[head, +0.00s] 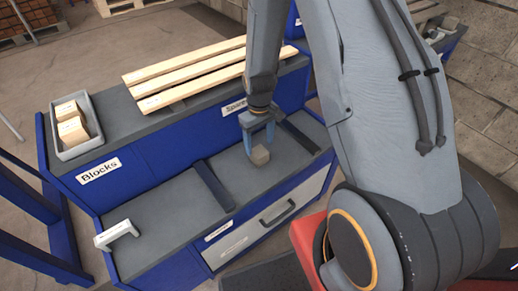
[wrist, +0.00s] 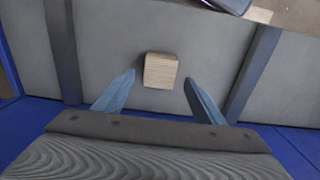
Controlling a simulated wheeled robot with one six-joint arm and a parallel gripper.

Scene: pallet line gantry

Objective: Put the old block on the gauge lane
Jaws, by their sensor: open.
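A small worn, grey-brown block (head: 260,156) rests on the grey bench top, in the middle section between two dark dividers. My gripper (head: 257,127) is above it, pointing down. In the wrist view the block (wrist: 160,71) shows between the two open blue fingers (wrist: 159,78), with a gap on each side. I cannot tell how far the fingertips are above the bench. A white bracket-shaped piece (head: 117,235) stands on the left section of the bench. No readable label in view names the gauge lane.
A grey bin (head: 93,143) of wooden blocks stands on the raised shelf, above a "Blocks" label (head: 99,170). Pale slats (head: 190,72) lie on that shelf. Dark dividers (head: 214,185) and (head: 301,138) flank the middle section. A drawer handle (head: 277,213) is on the front.

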